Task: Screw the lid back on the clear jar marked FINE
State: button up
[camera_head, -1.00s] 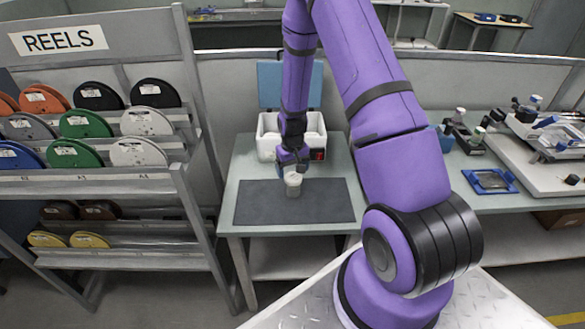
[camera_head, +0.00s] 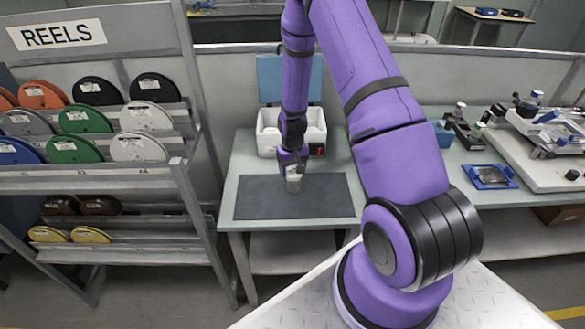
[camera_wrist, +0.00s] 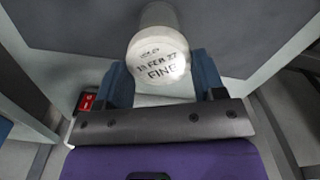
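The pale jar (camera_head: 293,185) stands on the dark mat (camera_head: 255,205). In the wrist view I look down on its round whitish top (camera_wrist: 158,62), which bears handwriting ending in FINE; the pale side (camera_wrist: 160,14) shows beyond it. I cannot tell where the lid ends and the jar begins. My gripper (camera_head: 292,166) is low over the jar. In the wrist view its two blue fingers stand on either side of the top, very close to its edges; I cannot tell whether they press on it. No separate loose lid shows.
A white open box (camera_head: 268,130) with a blue raised lid (camera_head: 270,80) stands behind the mat. A red device (camera_head: 317,150) is beside it. A reel rack (camera_head: 120,180) stands left. A side bench (camera_head: 465,160) with tools is on the right. The mat around the jar is clear.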

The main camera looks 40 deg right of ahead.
jog(key=shift+c, duration=0.3)
jog(key=m, duration=0.4)
jog(key=shift+d, duration=0.1)
jog(key=m, duration=0.4)
jog(key=shift+s, duration=0.15)
jog(key=m, duration=0.4)
jog(key=shift+s+d, duration=0.1)
jog(key=shift+d, duration=0.05)
jog(key=m, duration=0.4)
jog(key=shift+s, duration=0.1)
